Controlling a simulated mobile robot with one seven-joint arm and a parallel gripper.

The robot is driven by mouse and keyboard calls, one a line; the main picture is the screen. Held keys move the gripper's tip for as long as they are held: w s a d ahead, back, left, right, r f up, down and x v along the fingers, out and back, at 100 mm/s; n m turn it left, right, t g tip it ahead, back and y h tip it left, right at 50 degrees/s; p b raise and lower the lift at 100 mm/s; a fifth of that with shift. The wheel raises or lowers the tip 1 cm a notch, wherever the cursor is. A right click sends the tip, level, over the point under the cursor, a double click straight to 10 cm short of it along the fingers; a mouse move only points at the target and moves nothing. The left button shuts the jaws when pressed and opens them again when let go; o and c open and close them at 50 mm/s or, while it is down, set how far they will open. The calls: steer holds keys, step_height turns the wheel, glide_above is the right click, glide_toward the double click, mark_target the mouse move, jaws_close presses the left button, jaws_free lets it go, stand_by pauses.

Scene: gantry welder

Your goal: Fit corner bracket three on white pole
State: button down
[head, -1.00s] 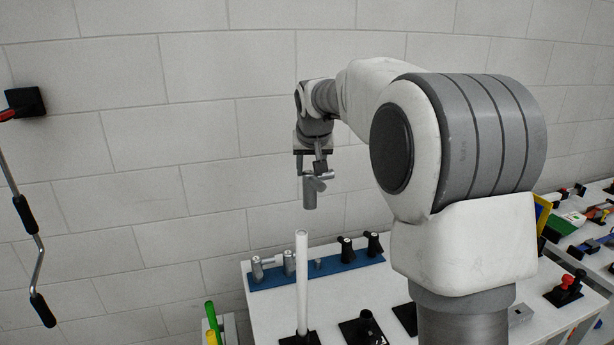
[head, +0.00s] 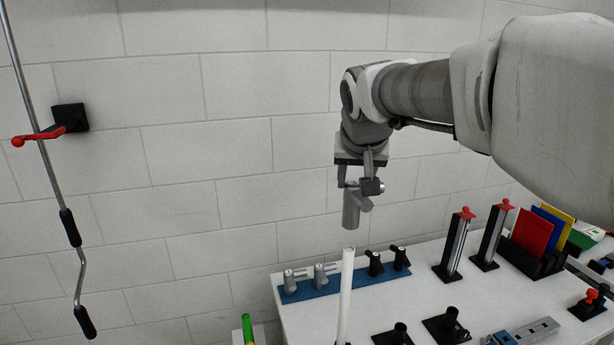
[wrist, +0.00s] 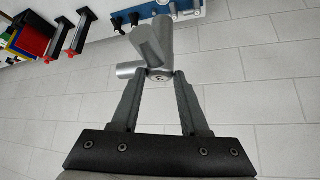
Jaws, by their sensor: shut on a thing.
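My gripper (head: 362,187) is shut on a grey corner bracket (head: 352,210), a piece of tube joints with one socket hanging downward. The bracket also shows between the fingertips in the wrist view (wrist: 151,45). The white pole (head: 346,295) stands upright on the table, and its top is just below the bracket in the head view. A gap shows between the bracket's lower end and the pole top, so they are apart. The pole's foot is cut off by the bottom edge of the head view.
A blue strip (head: 335,288) behind the pole carries grey brackets (head: 290,281) and black fittings (head: 400,257). Black holders (head: 446,326) stand right of the pole. Red-topped posts (head: 456,245) stand farther right. A crank rod (head: 77,250) hangs by the wall at left.

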mark_target(354, 204)
steer(key=shift+f+b, duration=1.7)
steer(key=shift+f, duration=0.75)
steer(key=shift+d+f, duration=0.1)
steer(key=shift+f, duration=0.05)
step_height(354, 204, down, 7)
steer(key=b, duration=0.6)
steer(key=shift+b, duration=0.3)
steer(key=shift+c, duration=1.6)
jaws_free()
steer(key=shift+r, duration=0.25)
steer(key=v, duration=1.7)
steer(key=s+d+f+n+g, duration=0.1)
steer(key=s+f, duration=0.6)
steer(key=f, duration=0.3)
steer(key=s+f+n+g+y, duration=0.1)
steer(key=s+f, duration=0.7)
steer(key=f, duration=0.3)
steer(key=shift+d+f+p, duration=0.3)
steer(key=shift+d, duration=0.05)
